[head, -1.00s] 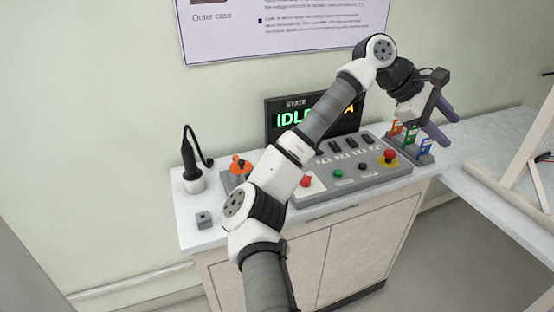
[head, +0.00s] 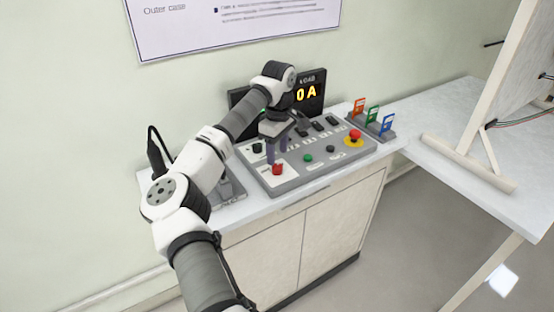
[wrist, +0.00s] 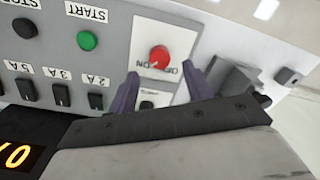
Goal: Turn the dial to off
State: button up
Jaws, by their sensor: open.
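The red dial (head: 277,169) sits on a white label plate at the left front of the grey control panel (head: 322,171). In the wrist view the red dial (wrist: 159,58) has printing beside it that includes "ON"; its exact pointing is hard to read. My gripper (head: 276,160) points down over the panel's left part. Its purple fingers are spread and empty. In the wrist view my gripper (wrist: 163,88) has one finger to each side below the dial, apart from it.
Several black switches, a green START button (wrist: 87,40) and a red emergency button (head: 354,136) are on the panel. Coloured tags in a holder (head: 387,134) stand at the right. Open floor lies in front.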

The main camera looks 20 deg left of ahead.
aim_at(277, 166)
jog(key=shift+f+p, duration=0.4)
jog(key=shift+f, duration=1.9)
jog(key=c, duration=1)
